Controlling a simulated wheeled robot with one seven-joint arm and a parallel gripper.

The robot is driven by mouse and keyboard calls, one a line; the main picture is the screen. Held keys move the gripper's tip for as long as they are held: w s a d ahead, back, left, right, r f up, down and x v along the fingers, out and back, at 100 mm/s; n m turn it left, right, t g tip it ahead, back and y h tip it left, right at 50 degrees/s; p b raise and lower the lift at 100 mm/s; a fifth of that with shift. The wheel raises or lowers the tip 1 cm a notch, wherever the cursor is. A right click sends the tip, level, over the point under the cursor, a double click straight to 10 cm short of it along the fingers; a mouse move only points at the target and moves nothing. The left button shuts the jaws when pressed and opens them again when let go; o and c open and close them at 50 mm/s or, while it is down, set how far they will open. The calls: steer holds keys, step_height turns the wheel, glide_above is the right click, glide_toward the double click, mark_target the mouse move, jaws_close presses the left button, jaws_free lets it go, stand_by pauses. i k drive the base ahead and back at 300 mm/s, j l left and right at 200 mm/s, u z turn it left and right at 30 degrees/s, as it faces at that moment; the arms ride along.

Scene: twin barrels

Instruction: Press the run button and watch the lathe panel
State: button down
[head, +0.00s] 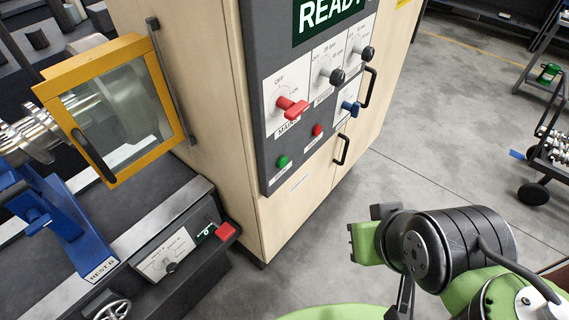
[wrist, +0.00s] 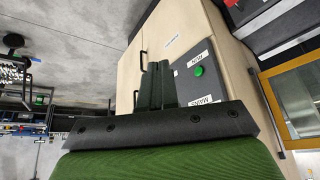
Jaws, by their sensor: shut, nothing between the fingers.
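The lathe panel (head: 262,100) is a dark grey plate on the beige cabinet, with a green display (head: 325,14) reading READY, cut off at the top. The green run button (head: 283,162) sits low on the panel; it also shows in the wrist view (wrist: 198,71) beside an upside-down RUN label. My gripper (wrist: 160,66) is shut and empty, its dark fingers together in front of the cabinet. The fingers look apart from the button, which lies to their right in the wrist view. In the head view my arm is at lower right, clear of the panel.
A red button (head: 317,130), a red MAINS switch (head: 292,107), a blue switch (head: 349,108) and black knobs share the panel. Black door handles (head: 341,150) stick out at its right. The lathe with a yellow-framed guard (head: 160,75) stands left. Grey floor (head: 440,130) is open at right.

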mark_target(283, 160)
steer(key=j+u, duration=0.1)
steer(key=j, duration=0.55)
steer(key=i+j+u, duration=0.15)
steer(key=j, duration=0.5)
